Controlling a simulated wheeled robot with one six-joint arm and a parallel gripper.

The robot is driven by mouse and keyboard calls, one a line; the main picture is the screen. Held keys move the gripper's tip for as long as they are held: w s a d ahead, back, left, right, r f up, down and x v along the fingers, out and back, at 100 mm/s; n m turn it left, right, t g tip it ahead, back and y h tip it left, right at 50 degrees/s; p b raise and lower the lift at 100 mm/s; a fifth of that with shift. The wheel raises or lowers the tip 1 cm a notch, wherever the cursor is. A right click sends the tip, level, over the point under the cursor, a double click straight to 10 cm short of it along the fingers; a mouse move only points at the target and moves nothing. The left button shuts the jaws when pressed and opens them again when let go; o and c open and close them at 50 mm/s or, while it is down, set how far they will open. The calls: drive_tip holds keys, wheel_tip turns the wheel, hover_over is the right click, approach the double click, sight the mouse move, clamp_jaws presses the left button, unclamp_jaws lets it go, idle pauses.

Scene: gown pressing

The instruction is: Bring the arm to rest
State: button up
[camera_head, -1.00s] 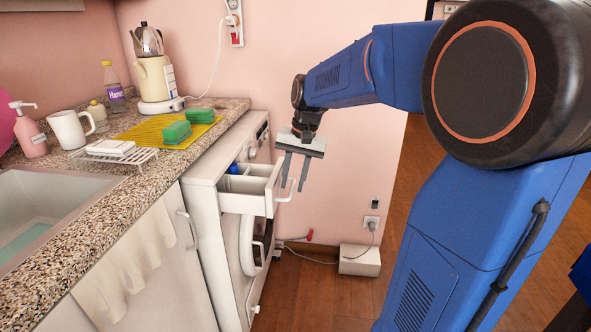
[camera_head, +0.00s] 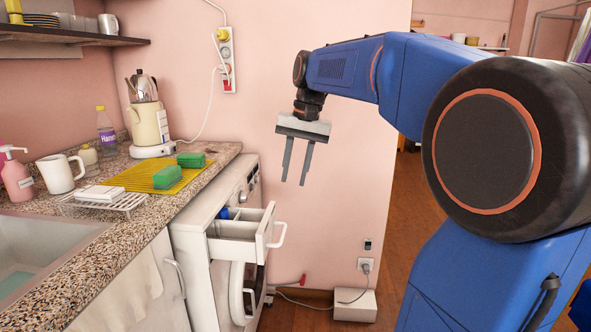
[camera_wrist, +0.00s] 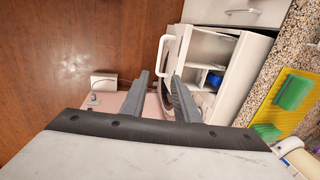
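My gripper (camera_head: 297,163) hangs from my blue arm in the head view, pointing down in front of the pink wall. Its two grey fingers are apart with nothing between them. It is above and to the right of the open detergent drawer (camera_head: 240,247) of the white washing machine (camera_head: 194,262), and not touching it. In the wrist view the fingers (camera_wrist: 157,92) are also apart. The drawer (camera_wrist: 206,64) shows beyond them there, with a blue item (camera_wrist: 213,80) inside.
A white box (camera_head: 354,305) sits on the floor by the wall. The wood floor at right is open.

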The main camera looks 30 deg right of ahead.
drive_tip(key=shift+s+r, duration=0.1)
drive_tip(key=shift+r, duration=0.4)
drive_tip(key=s+a+f+n+t, duration=0.1)
drive_tip(key=s+a+f+n, duration=0.2)
drive_tip(key=s+f, duration=0.7)
drive_tip(key=s+a+f+n+t+h, duration=0.1)
drive_tip(key=s+a+f+n, duration=0.3)
drive_tip(key=s+f, duration=0.7)
drive_tip(key=s+t, duration=0.1)
drive_tip(key=s, duration=0.1)
drive_tip(key=shift+s+f+t+h, duration=0.2)
drive_tip(key=shift+s+t+h, duration=0.1)
drive_tip(key=shift+s, duration=0.1)
